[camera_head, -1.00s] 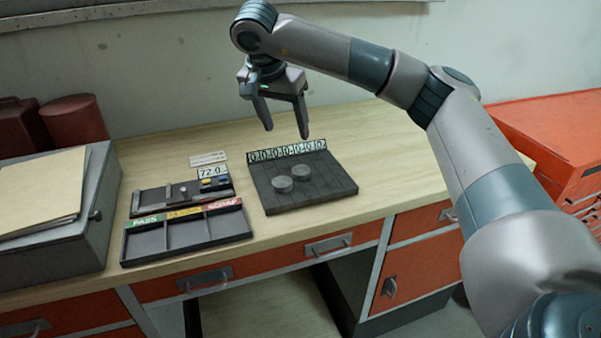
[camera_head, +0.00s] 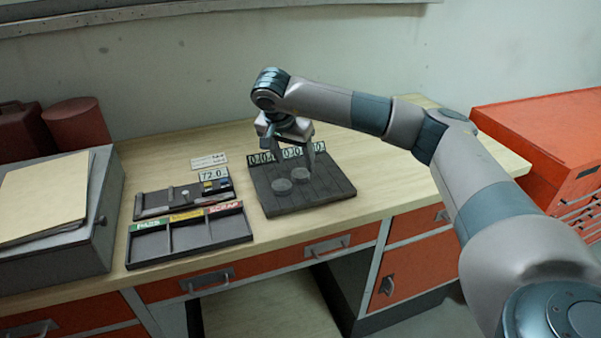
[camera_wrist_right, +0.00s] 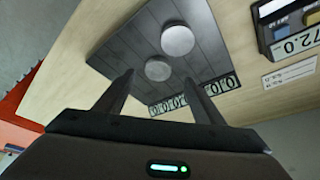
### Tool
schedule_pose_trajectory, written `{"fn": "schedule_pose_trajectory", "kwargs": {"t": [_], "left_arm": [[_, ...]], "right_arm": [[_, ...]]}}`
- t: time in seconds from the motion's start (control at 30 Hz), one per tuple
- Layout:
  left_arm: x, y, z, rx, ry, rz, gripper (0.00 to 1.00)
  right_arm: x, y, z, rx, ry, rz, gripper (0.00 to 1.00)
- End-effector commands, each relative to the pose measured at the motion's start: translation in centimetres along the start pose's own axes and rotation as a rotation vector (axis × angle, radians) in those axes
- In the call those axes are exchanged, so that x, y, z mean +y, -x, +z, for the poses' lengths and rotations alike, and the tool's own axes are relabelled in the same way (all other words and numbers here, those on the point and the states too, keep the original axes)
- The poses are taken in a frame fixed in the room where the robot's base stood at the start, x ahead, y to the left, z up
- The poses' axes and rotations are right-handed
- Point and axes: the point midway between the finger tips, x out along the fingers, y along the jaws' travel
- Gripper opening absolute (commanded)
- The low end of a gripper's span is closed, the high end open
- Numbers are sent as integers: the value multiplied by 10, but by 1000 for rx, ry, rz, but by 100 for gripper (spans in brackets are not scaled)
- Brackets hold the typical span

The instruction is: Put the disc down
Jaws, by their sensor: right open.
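Two round grey discs lie flat on the dark slatted board (camera_head: 325,186). The front-left disc (camera_head: 282,187) and the back-right disc (camera_head: 301,174) sit close together. Both show in the right wrist view, one disc (camera_wrist_right: 177,40) farther from the gripper and one disc (camera_wrist_right: 158,69) nearer it. My right gripper (camera_head: 291,160) is open and empty above the back of the board. In the right wrist view, the nearer disc appears between its fingertips (camera_wrist_right: 159,77); the height gap is hard to judge. My left gripper is out of view.
A strip of numbers (camera_head: 290,154) runs along the board's back edge. Left of it stand a sorting tray (camera_head: 190,238) with PASS and SCRAP labels and a gauge (camera_head: 215,181) reading 72.0. A grey box with folders (camera_head: 50,205) is far left. The tabletop right of the board is clear.

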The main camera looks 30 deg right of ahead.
Motion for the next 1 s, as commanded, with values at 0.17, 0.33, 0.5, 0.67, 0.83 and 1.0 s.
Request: {"fn": "schedule_pose_trajectory", "kwargs": {"t": [0.17,0.33,0.5,0.67,0.83,1.0], "left_arm": [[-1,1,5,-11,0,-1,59],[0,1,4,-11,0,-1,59],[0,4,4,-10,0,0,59],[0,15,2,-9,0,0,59],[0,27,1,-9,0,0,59],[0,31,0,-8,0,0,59]], "right_arm": [[0,-5,0,0,1,-1,63],[0,-5,0,0,0,-1,63],[1,-7,-1,-1,0,1,63],[3,-19,-4,-2,0,3,63],[4,-39,-6,-2,-1,2,63],[3,-54,-6,-1,0,1,63]]}}
